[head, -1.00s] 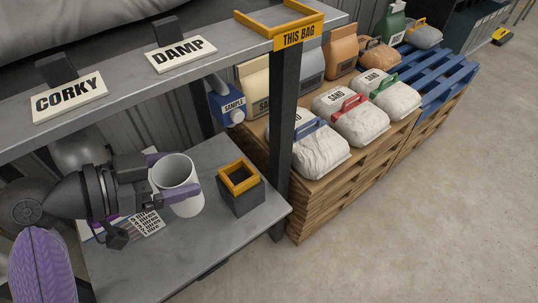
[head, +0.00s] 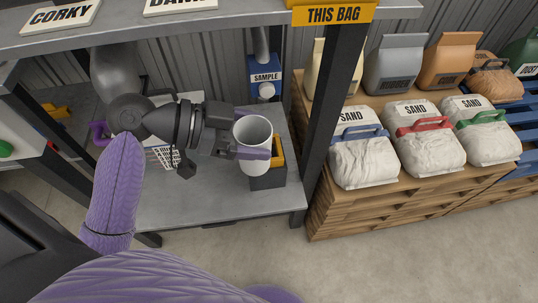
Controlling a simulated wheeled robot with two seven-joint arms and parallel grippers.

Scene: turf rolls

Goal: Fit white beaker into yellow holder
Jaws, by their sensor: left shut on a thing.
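The white beaker (head: 252,131) is upright, with its open mouth facing up, in the head view. My left gripper (head: 256,151) is shut on the beaker, its purple fingers along the beaker's sides. The yellow holder (head: 278,152), a yellow square rim on a dark grey block, stands on the lower grey shelf. The beaker overlaps the left part of the holder in the picture and hides much of its opening. I cannot tell whether the beaker is above the opening or beside it. My right gripper is not in view.
A dark shelf post (head: 336,100) stands right of the holder. A blue SAMPLE dispenser (head: 266,82) is behind it on the wall. The upper shelf (head: 235,18) overhangs the back. Sand bags (head: 362,155) sit on pallets to the right. The shelf's front left part is clear.

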